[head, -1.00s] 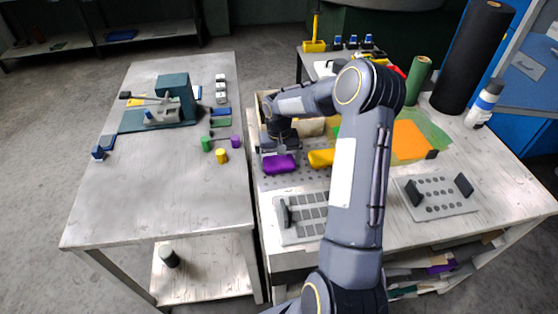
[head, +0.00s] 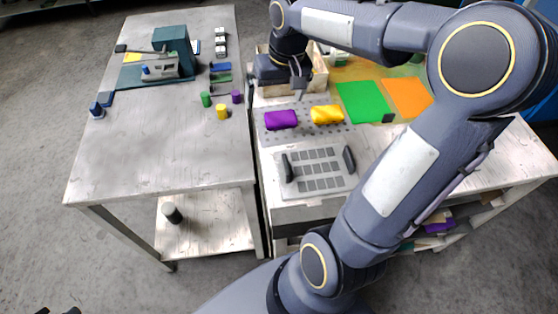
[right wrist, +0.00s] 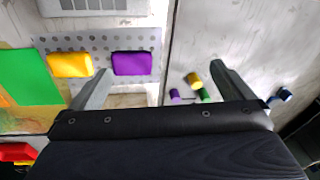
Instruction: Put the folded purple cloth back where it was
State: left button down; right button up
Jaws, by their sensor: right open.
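The folded purple cloth (head: 281,120) lies on the perforated grey plate (head: 305,137), left of a folded yellow cloth (head: 327,114). My right gripper (head: 300,88) is open and empty, behind and above the purple cloth, apart from it. In the right wrist view the purple cloth (right wrist: 132,63) lies flat beyond the open fingers (right wrist: 160,72), nearer the left finger, with the yellow cloth (right wrist: 70,64) beside it. Two small dark tips at the bottom left edge of the head view may be my left gripper; too little shows to tell its state.
A wooden box (head: 318,78) stands behind the plate, partly hidden by my right arm. Green (head: 363,102) and orange (head: 406,97) sheets lie to the right. A slotted grey plate with black handles (head: 318,170) lies in front. The left table (head: 150,150) has a press and small coloured cylinders.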

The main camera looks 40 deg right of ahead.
jog(key=s+a+f+n+t+y, duration=0.1)
jog(key=s+a, duration=0.5)
jog(key=s, duration=0.2)
jog(key=s+a+f+n+t+y, duration=0.1)
jog(key=s+a+t+y, duration=0.1)
jog(key=s+a, duration=0.4)
jog(key=s, duration=0.3)
jog(key=shift+a+t, duration=0.15)
jog(key=shift+t, duration=0.15)
jog(key=shift+f, duration=0.1)
